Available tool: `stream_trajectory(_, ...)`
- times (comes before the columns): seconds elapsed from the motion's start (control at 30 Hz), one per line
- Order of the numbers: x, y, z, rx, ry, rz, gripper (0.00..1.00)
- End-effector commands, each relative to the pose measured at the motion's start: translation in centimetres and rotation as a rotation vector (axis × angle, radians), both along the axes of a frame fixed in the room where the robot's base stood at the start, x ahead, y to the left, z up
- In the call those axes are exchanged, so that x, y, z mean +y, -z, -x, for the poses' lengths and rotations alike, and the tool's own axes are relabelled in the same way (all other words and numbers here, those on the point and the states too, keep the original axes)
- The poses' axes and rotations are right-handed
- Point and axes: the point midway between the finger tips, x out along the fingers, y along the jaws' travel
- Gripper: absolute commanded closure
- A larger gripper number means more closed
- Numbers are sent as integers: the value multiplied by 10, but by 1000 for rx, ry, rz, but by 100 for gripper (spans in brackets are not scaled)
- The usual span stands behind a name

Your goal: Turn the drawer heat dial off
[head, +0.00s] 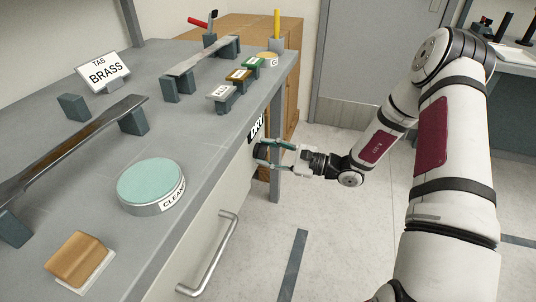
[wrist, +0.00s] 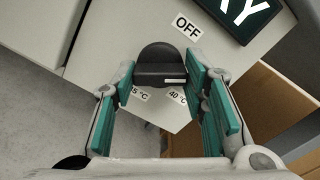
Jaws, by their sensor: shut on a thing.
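The black heat dial (wrist: 162,65) is on the pale drawer front in the wrist view. A white mark on its lower right edge lies near the "40 °C" label (wrist: 178,97). The "OFF" label (wrist: 188,26) is above and right of the dial. Another temperature label (wrist: 140,95), partly hidden, is at lower left. My gripper (wrist: 160,75) is shut on the dial, with one teal finger on each side. In the head view my gripper (head: 266,154) is at the bench's front, below its edge, and the dial is mostly hidden there.
A dark sign (wrist: 240,14) ending in "RY" is close to the right finger. A metal drawer handle (head: 212,257) sticks out nearer me on the bench front. A bench leg (head: 276,150) and wooden cabinet (head: 288,100) stand beyond my gripper. The floor to the right is open.

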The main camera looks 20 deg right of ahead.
Motion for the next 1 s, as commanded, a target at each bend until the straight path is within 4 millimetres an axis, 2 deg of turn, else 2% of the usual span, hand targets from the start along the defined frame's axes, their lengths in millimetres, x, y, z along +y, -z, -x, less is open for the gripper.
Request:
stream_trajectory(0.7, -1, 4, 0, -538, 1, 397, 88)
stream_trajectory(1.0, -1, 4, 0, -697, 1, 512, 88)
